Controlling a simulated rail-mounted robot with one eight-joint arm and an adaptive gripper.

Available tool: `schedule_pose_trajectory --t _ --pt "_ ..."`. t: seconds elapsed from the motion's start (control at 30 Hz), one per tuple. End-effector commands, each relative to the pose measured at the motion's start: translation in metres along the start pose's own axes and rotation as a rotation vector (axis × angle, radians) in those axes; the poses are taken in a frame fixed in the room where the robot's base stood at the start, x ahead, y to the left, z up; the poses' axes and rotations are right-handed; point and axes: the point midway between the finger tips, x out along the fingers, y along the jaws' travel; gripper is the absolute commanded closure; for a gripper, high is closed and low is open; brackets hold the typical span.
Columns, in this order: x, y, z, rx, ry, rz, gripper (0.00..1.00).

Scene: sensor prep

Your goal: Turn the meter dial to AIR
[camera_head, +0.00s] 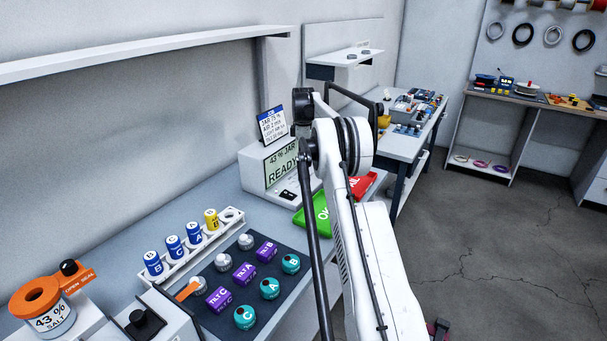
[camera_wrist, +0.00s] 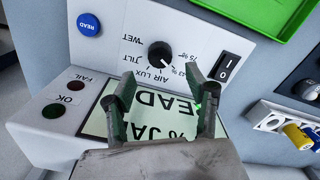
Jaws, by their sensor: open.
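The meter is a white box (camera_head: 253,172) on the bench in the head view, its screen (camera_head: 281,166) reading "43 % JAR READY". In the wrist view it appears upside down, with the black round dial (camera_wrist: 160,55) on its panel. Labels around the dial include WET, TILT, LUX, AIR, 43 % and 75 %. The dial's white mark is small; I cannot tell surely which label it points at. My gripper (camera_wrist: 163,92) is open and empty, its two dark fingers apart over the panel and screen, just below the dial in the picture. My arm hides part of the meter in the head view.
Beside the dial are a black rocker switch (camera_wrist: 226,67) and a blue READ button (camera_wrist: 88,24). A green tray (camera_head: 312,214) and a red tray (camera_head: 362,184) lie beside the meter. A dark mat (camera_head: 222,308) with labelled sensors and a rack of cells (camera_head: 190,256) are nearer.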

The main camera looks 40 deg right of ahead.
Motion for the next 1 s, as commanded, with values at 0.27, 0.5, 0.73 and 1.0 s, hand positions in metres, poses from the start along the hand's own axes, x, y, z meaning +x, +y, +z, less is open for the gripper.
schedule_pose_trajectory --t 0.27,0.5,0.73,1.0 --pt "0.047 0.000 0.000 0.000 0.000 0.000 0.49" --pt "0.066 0.000 0.000 0.000 0.000 0.000 0.49" --pt "0.068 0.000 0.000 0.000 0.000 0.000 0.49" --pt "0.068 0.000 0.000 0.000 0.000 0.000 0.73"
